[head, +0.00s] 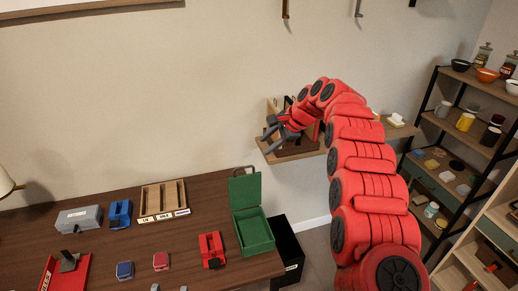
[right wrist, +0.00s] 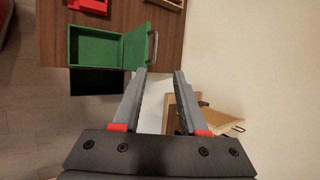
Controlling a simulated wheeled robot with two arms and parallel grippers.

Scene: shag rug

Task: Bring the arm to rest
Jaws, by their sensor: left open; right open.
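My right arm (head: 365,165) is red and segmented. It rises from the lower right of the head view and arches left toward the wall. My right gripper (head: 267,130) is open in front of the small wall shelf. In the right wrist view its two grey fingers (right wrist: 160,74) are spread, with nothing between them. Two small grey tips at the bottom edge of the head view appear to be my left gripper (head: 169,288). They stand apart, and the rest of that arm is out of view.
The wooden table (head: 100,246) holds a green open box (head: 253,229), a wooden divided tray (head: 163,198), a grey case (head: 78,218) and red and blue items. A wooden wall shelf (head: 308,152) is close behind my right gripper. A black bin (head: 288,245) stands beside the table. Stocked shelving (head: 462,150) is at right.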

